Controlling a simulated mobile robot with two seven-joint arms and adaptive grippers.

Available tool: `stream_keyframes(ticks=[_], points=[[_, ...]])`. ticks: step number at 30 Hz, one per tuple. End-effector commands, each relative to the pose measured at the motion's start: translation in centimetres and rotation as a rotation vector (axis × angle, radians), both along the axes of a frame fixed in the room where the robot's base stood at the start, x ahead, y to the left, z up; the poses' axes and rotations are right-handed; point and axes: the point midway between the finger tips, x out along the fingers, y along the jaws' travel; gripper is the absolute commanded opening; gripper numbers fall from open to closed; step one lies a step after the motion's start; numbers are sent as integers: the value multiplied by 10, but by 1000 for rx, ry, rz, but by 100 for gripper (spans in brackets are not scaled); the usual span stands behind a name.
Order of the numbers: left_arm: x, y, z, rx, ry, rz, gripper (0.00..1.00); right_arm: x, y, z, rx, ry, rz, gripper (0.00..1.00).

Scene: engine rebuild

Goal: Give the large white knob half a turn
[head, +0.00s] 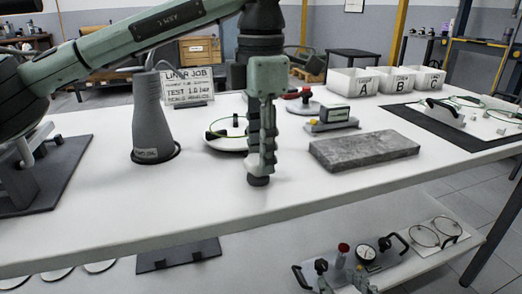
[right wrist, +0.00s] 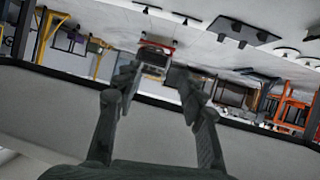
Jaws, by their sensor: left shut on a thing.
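My left gripper (head: 259,172) points straight down over the white table and is seen side on. I cannot make out a clear large white knob.
A grey cone (head: 153,115) stands left of the gripper. A grey stone slab (head: 364,149) and a small gauge block (head: 332,119) lie to the right. White bins (head: 356,85) stand at the back. The table's front strip is clear; a lower shelf holds gauges.

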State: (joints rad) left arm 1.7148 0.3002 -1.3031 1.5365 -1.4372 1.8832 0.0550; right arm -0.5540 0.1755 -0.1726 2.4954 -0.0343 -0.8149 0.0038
Motion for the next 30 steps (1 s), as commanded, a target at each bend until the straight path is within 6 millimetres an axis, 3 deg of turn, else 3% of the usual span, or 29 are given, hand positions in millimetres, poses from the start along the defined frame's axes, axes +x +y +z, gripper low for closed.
stream_keyframes(ticks=[30], points=[[4,4,1,-2,-2,956,8,16,43,64,138,-311,74,40]])
